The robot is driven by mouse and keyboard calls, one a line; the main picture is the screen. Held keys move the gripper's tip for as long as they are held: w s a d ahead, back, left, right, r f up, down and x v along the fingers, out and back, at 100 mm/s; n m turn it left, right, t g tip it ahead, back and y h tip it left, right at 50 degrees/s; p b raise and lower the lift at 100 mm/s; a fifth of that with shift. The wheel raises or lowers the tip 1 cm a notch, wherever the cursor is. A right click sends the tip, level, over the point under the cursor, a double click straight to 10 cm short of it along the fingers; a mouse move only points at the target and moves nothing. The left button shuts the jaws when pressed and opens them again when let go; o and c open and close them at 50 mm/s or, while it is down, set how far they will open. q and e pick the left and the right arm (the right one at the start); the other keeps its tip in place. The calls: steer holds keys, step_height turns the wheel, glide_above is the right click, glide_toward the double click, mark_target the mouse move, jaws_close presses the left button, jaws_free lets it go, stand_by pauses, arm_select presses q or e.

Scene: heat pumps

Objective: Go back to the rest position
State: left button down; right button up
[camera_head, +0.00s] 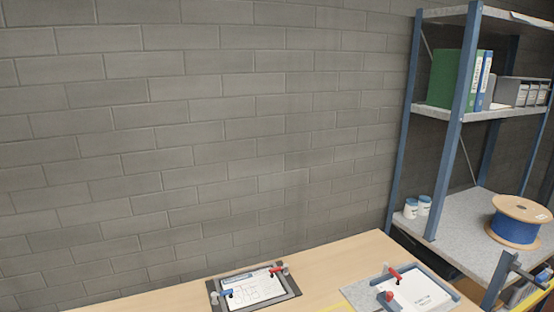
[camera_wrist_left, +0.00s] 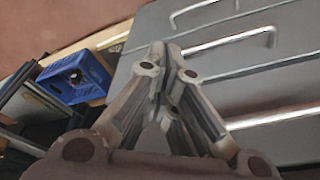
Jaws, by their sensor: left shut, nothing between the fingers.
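My left gripper (camera_wrist_left: 166,50) shows in the left wrist view. Its fingers are together and hold nothing. Behind it is a grey drawer front with several bar handles (camera_wrist_left: 220,46); I cannot tell how far the gripper is from it. The head view shows neither of my grippers.
In the head view, a wooden table (camera_head: 340,258) against a brick wall carries two framed panels, left (camera_head: 254,290) and right (camera_head: 415,292). A blue-framed shelf (camera_head: 465,70) stands right with a cable spool (camera_head: 516,222). A blue crate (camera_wrist_left: 78,78) shows in the left wrist view.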

arm_select(q)
steer(key=s+a+f+b, duration=0.1)
steer(key=s+f+b, duration=0.2)
steer(key=s+f, duration=0.5)
steer(key=s+a+f+g+b, duration=0.1)
steer(key=s+a+f+b, duration=0.1)
steer(key=s+f, duration=0.7)
step_height(320, 180, down, 8)
steer(key=shift+s+r+b, duration=0.15)
steer(key=shift+r+b, duration=0.1)
steer(key=shift+b, duration=0.5)
